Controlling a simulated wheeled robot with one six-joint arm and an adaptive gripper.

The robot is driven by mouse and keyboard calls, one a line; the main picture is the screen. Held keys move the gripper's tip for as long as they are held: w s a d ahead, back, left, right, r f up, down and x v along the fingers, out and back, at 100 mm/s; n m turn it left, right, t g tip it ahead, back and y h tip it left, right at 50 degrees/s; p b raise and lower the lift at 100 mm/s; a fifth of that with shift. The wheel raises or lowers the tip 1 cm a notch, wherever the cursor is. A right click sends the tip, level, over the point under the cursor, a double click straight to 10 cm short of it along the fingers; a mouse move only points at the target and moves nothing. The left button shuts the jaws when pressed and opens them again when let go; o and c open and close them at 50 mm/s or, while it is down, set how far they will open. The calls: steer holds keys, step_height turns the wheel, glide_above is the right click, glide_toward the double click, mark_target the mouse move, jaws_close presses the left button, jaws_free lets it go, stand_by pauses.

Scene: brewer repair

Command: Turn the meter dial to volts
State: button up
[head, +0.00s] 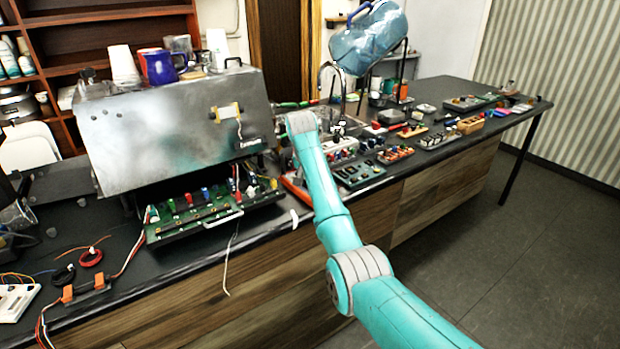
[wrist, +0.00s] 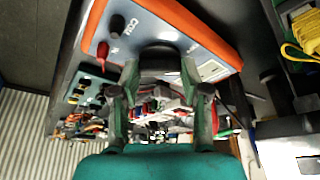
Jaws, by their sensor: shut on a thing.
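The meter (wrist: 222,45) has a grey face and an orange rim and fills the top of the wrist view. In the head view only part of its orange edge (head: 297,190) shows beside my arm. The round black meter dial (wrist: 160,55) sits on its face. My gripper (wrist: 160,75) has one finger on each side of the dial and is shut on it. The dial's pointer and most volt markings cannot be read. A red plug (wrist: 103,51) and a black plug (wrist: 117,23) are in the meter near the letters COM. My arm hides the gripper in the head view.
The steel brewer (head: 175,125) stands left of my arm, with an open circuit-board tray (head: 200,218) below it. Trays of small parts (head: 358,172) crowd the counter to the right. A blue water jug (head: 370,42) is behind. A yellow cord bundle (wrist: 305,35) lies near the meter.

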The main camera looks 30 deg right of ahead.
steer(key=shift+w+m+g+h, duration=0.15)
steer(key=shift+m+g, duration=0.25)
steer(key=shift+m, duration=0.75)
steer(key=shift+s+m+g+h, duration=0.1)
steer(key=shift+m+g+h, duration=0.25)
steer(key=shift+m, duration=0.8)
steer(key=shift+a, duration=0.1)
steer(key=o, duration=1.1)
steer(key=shift+w, duration=0.1)
steer(key=shift+o, duration=0.2)
steer(key=v, duration=1.2)
